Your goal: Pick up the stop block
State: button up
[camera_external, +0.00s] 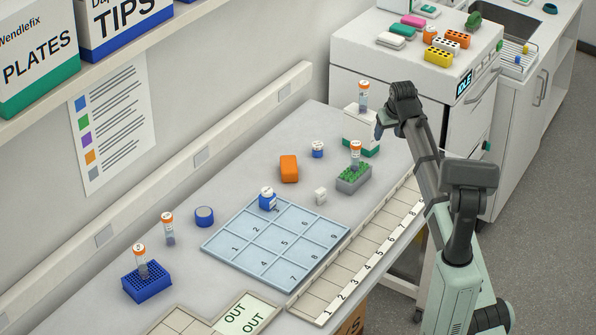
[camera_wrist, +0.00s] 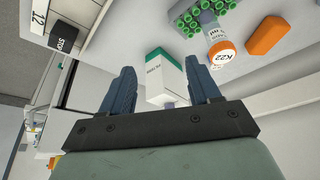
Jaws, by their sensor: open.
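The stop block (camera_wrist: 66,40) is a small black block with white lettering. It shows at the upper left of the wrist view, on the pale numbered strip (camera_wrist: 40,18) near the mark 12. I cannot make it out in the external view, where my arm covers the far end of the strip. My gripper (camera_wrist: 160,82) is open, with nothing held between its two dark fingers. The block lies outside the left finger, apart from it. In the external view my gripper (camera_external: 381,128) is above the far end of the bench, beside a white and green box.
The white and green box (camera_wrist: 164,76) appears between my fingers, beyond them. A blue numbered tray (camera_external: 225,247) and a large white machine (camera_external: 400,75) flank the area.

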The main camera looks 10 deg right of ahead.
jog(key=w+d+f+n+g, duration=0.2)
jog(key=w+d+n, duration=0.2)
jog(key=d+n, duration=0.55)
jog(key=w+d+f+n+g, duration=0.15)
jog(key=w+d+n, duration=0.35)
jog(key=d, duration=0.7)
jog(key=f+n, duration=0.3)
jog(key=f, duration=0.1)
jog(key=s+f+n, duration=0.1)
jog(key=f+n, duration=0.3)
jog(key=f, duration=0.1)
jog(key=s+a+f+n+g, duration=0.1)
jog(key=f+n, duration=0.3)
jog(key=shift+s+f+h, duration=0.15)
jog(key=shift+f+h, duration=0.1)
jog(key=shift+h, duration=0.05)
jog(key=shift+d, duration=0.1)
jog(key=c, duration=0.9)
